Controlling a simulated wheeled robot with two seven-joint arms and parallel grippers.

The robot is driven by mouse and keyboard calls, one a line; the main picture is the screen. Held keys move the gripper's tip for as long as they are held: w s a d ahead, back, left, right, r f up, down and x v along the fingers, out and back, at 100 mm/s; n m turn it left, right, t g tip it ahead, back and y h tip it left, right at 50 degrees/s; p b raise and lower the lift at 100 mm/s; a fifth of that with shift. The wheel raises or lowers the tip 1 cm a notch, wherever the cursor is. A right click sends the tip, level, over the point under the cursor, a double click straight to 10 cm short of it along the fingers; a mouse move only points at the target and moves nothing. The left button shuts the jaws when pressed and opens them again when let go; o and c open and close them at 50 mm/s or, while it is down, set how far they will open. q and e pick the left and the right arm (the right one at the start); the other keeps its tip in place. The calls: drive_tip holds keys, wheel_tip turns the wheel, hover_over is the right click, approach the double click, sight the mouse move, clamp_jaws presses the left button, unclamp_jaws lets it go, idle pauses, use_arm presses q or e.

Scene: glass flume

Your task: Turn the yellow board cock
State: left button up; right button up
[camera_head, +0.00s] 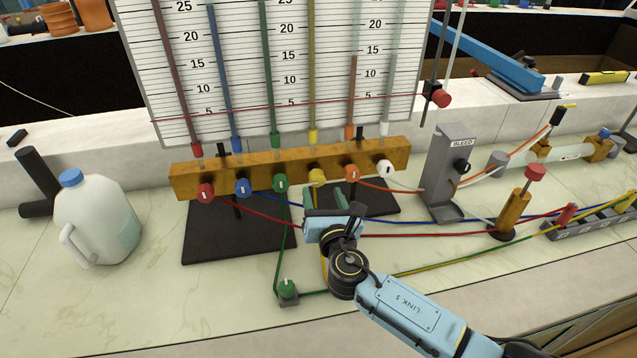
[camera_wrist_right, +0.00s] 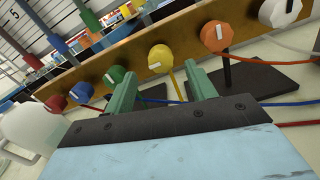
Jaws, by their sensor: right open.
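My right gripper (camera_head: 335,197) is open and empty just in front of and below the yellow cock. In the right wrist view the gripper (camera_wrist_right: 162,92) has its fingers apart, with a gap to the cock. My left gripper is not in view.
Green (camera_head: 281,183) and orange (camera_head: 353,174) cocks sit close on either side, with blue, red and white ones further out. Coloured hoses run across the bench. A white jug (camera_head: 97,222) stands left; a grey BLEED bracket (camera_head: 450,175) stands right.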

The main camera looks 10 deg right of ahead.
sight(318, 182)
drive_tip(key=w, duration=0.5)
drive_tip(key=shift+w+b, duration=0.15)
drive_tip(key=shift+b, duration=0.2)
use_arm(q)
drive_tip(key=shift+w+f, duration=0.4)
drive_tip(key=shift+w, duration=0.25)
use_arm(e)
drive_tip(key=c, duration=1)
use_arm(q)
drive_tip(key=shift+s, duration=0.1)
